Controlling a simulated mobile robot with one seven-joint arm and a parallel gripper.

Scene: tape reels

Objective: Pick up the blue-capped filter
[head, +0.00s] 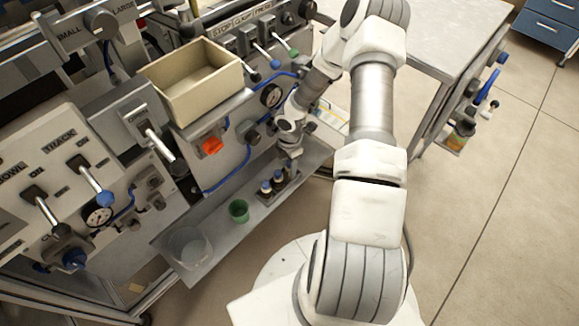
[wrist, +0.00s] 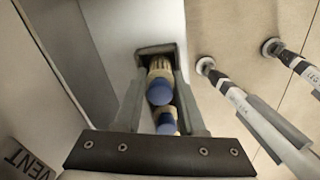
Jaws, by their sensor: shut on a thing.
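Blue-capped filters stand in a small grey rack (head: 264,198) on the lower shelf. In the head view, two of them show, a front one (head: 266,187) and one behind it (head: 278,176). My gripper (head: 291,166) is at the rack's far end, pointing down. In the wrist view, the fingers are shut on a blue-capped filter (wrist: 160,92) with a tan body, between them. Another blue cap (wrist: 166,122) shows closer to the palm. The fingers partly hide the rack, and I cannot tell whether the held filter is clear of it.
A green cup (head: 238,211) and a clear round container (head: 189,247) stand on the same shelf (head: 222,236). A beige open box (head: 196,85) sits above. Open floor lies to the right.

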